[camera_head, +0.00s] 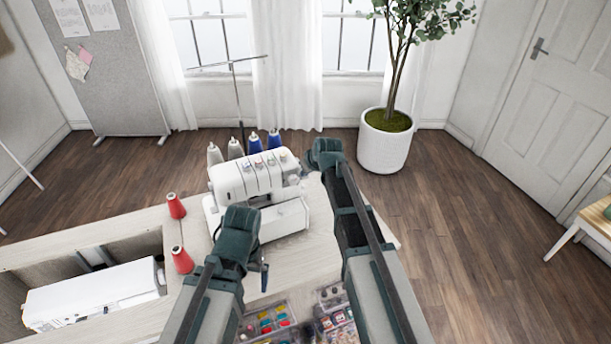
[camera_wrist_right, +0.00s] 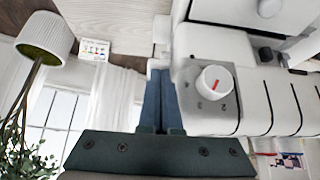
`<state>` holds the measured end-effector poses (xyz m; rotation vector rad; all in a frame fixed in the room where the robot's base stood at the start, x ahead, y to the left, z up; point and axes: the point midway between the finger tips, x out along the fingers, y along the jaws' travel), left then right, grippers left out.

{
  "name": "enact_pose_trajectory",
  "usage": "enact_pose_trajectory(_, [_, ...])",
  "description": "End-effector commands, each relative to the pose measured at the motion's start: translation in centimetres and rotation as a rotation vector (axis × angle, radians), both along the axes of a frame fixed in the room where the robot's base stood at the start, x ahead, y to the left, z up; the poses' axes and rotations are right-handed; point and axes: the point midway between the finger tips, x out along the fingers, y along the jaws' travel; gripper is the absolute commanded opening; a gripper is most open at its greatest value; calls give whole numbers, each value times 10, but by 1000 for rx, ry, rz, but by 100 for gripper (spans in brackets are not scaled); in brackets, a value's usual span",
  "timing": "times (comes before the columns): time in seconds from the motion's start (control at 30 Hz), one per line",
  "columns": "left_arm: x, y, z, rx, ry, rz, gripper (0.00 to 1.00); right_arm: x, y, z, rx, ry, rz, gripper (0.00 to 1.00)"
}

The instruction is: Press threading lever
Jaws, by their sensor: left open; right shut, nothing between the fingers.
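The white sewing machine (camera_head: 262,178) stands on the cabinet top in the head view, with a row of dials along its upper front. My right gripper (camera_wrist_right: 160,85) is shut and empty in its wrist view. Its blue fingers are right beside the machine's grey end panel, close to a white dial (camera_wrist_right: 214,83) with a red mark. I cannot tell whether they touch it. My left gripper (camera_head: 262,268) is open in front of the machine, above the tabletop. I cannot make out the threading lever for sure in either view.
Red thread cones (camera_head: 177,206) stand left of the machine, and blue spools (camera_head: 255,143) stand behind it. An open recess at left holds a white machine (camera_head: 95,293). Boxes of colourful supplies (camera_head: 272,322) lie in front. A potted plant (camera_head: 385,140) stands beyond, on the floor.

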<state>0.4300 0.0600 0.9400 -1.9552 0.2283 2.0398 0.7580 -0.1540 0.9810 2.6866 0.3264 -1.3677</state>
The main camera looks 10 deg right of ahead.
Motion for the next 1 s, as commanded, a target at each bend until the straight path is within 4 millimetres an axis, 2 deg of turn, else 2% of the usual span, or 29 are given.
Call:
enact_pose_trajectory(0.03, [0, 0, -17, 0, 0, 0, 99, -5, -1, -12, 9, -33, -2, 0])
enact_pose_trajectory(0.23, [0, 0, -37, 0, 0, 0, 99, -2, -1, -18, 32, -132, -1, 0])
enact_pose_trajectory(0.3, [0, 0, -30, 0, 0, 0, 99, -1, -1, -11, 31, -128, -1, 0])
enact_pose_trajectory(1.0, [0, 0, -13, 0, 0, 0, 99, 0, 0, 5, 31, -125, -1, 0])
